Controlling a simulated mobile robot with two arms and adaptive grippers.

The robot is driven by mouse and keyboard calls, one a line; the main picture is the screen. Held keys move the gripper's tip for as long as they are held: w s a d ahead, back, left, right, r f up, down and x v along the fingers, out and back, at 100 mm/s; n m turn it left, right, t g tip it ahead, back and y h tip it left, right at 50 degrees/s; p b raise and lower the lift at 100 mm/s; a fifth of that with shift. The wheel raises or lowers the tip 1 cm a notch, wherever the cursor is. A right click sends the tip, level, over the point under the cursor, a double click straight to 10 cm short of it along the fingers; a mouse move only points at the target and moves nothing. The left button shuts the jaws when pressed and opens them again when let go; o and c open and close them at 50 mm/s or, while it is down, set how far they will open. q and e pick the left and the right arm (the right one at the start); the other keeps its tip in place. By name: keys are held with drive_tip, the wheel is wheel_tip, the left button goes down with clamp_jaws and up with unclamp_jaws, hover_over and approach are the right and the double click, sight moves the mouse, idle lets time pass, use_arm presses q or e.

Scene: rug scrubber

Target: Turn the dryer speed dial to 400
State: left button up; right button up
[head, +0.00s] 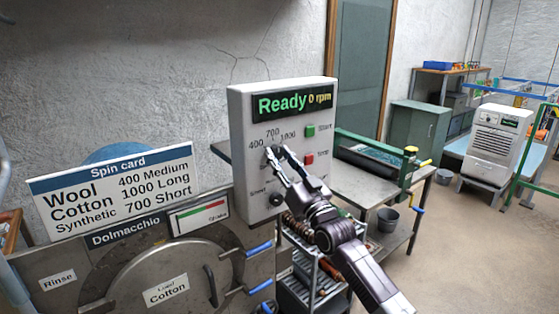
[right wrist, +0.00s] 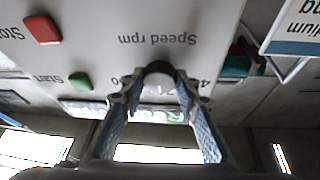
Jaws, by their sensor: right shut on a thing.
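The white dryer control panel (head: 240,112) shows "Ready 0 rpm" on its display (head: 292,103). The speed dial (right wrist: 160,68) sits below the marks 400, 700 and 1000. In the head view it is mostly hidden behind my fingers, and its pointer cannot be read. My right gripper (head: 278,157) reaches in from the lower right, with its fingertips at the dial. In the right wrist view the gripper (right wrist: 160,82) has one finger on each side of the round dial and is shut on it. My left gripper is not in view.
A green Start button (head: 310,131) and red Stop button (head: 308,158) are right of the dial. A dark lower knob (head: 276,200) is below it. The spin card (head: 115,191) at left reads Wool 400 Medium. A metal table (head: 365,186) stands behind my arm.

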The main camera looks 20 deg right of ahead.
drive_tip(key=n+b, duration=0.1)
drive_tip(key=n+y+b, duration=0.1)
drive_tip(key=n+b, duration=0.1)
drive_tip(key=n+y+b, duration=0.1)
drive_tip(key=shift+d+f+g, duration=0.2)
drive_tip(key=shift+f+g, duration=0.1)
drive_tip(key=shift+g, duration=0.1)
drive_tip(key=n+y, duration=0.1)
drive_tip(key=n+b, duration=0.1)
drive_tip(key=n, duration=0.1)
drive_tip(key=shift+w+r+g+y, duration=0.1)
drive_tip(key=shift+r+g+y, duration=0.05)
drive_tip(key=shift+g+y, duration=0.2)
drive_tip(key=n+y, duration=0.1)
drive_tip(key=n, duration=0.1)
drive_tip(key=n+g, duration=0.1)
drive_tip(key=n, duration=0.1)
drive_tip(key=shift+d+r+y, duration=0.1)
drive_tip(key=shift+r+y, duration=0.1)
drive_tip(key=shift+y, duration=0.15)
drive_tip(key=shift+n+g+y+p, duration=0.45)
drive_tip(key=shift+n+g+p, duration=0.1)
drive_tip(key=shift+n, duration=0.85)
drive_tip(key=shift+n+g+y+p, duration=0.45)
drive_tip(key=shift+n+g+p, duration=0.1)
drive_tip(key=shift+n, duration=0.85)
drive_tip(key=o, duration=1.2)
drive_tip(key=shift+c, duration=0.2)
